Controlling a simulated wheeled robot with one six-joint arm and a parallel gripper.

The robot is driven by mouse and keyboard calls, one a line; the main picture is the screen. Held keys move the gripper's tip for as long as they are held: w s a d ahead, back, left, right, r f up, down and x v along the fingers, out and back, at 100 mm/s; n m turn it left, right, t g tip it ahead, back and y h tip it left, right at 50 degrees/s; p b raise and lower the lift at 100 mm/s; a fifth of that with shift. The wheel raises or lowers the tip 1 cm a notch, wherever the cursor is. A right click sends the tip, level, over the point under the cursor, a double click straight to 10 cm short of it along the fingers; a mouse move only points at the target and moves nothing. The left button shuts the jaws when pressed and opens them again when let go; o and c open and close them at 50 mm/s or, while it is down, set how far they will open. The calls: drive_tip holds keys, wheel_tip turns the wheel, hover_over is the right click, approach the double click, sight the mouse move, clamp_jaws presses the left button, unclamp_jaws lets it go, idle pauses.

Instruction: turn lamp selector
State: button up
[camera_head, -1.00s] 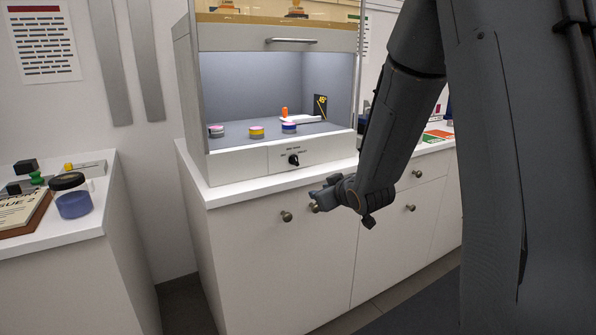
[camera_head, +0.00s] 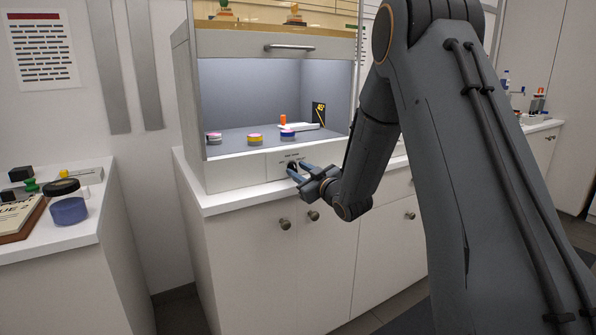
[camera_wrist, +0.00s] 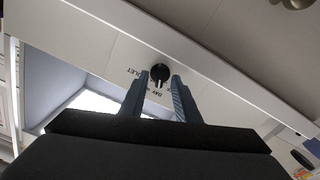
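The lamp selector is a round black knob (camera_wrist: 160,71) with a white pointer mark, on the white front panel (camera_head: 236,173) of the lit cabinet. In the wrist view, lettering is printed beside it, upside down, and "DAY" and part of "VIOLET" can be read. My gripper (camera_head: 299,170) is at this panel in the head view, and its fingers largely hide the knob there. In the wrist view my gripper (camera_wrist: 160,77) is open, with one finger on each side of the knob. Narrow gaps seem to show; contact is unclear.
Pigment jars, including a yellow-banded one (camera_head: 255,139), stand inside the cabinet above the panel. The cabinet's raised sash has a bar handle (camera_head: 289,47). Drawer knobs (camera_head: 285,224) stick out below the counter edge. A side counter at left holds a blue jar (camera_head: 68,208).

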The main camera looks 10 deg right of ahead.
drive_tip(key=shift+w+a, duration=0.1)
drive_tip(key=shift+w, duration=0.25)
clamp_jaws()
drive_tip(key=m+p, duration=0.1)
drive_tip(key=m, duration=0.2)
drive_tip(key=shift+m, duration=0.4)
drive_tip(key=shift+m+p, duration=0.8)
drive_tip(key=shift+m, duration=1.1)
